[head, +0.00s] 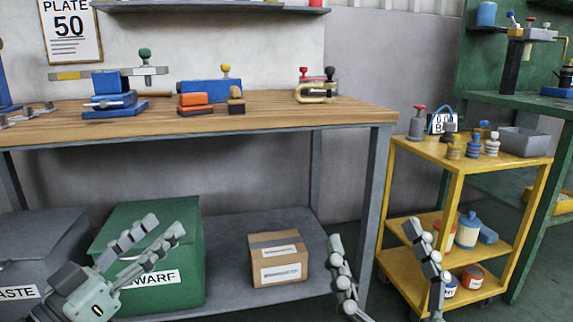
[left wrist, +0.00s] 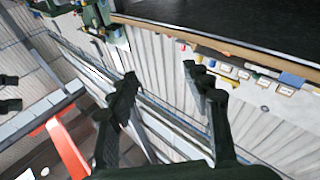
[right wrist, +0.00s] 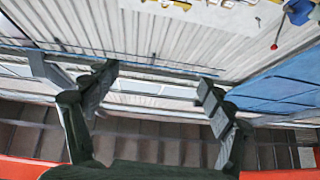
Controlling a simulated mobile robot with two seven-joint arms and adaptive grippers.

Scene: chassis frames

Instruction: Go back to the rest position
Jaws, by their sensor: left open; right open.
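My left gripper (head: 158,236) is at the lower left of the head view, in front of the green crate (head: 190,290). Its two fingers are apart with nothing between them; they also show apart and empty in the left wrist view (left wrist: 160,80). My right gripper (head: 375,235) is at the lower middle-right of the head view. Its fingers are wide apart, one before the bench's right leg and one before the yellow cart. They are empty in the right wrist view (right wrist: 157,78).
A wooden workbench (head: 270,112) holds blue tools and clamps. On its lower shelf (head: 222,232) are the green crate, a grey bin (head: 40,240) and a cardboard box (head: 278,258). A yellow cart (head: 405,150) with bottles and a grey tray (head: 525,141) stands right, beside a green bench (head: 540,103).

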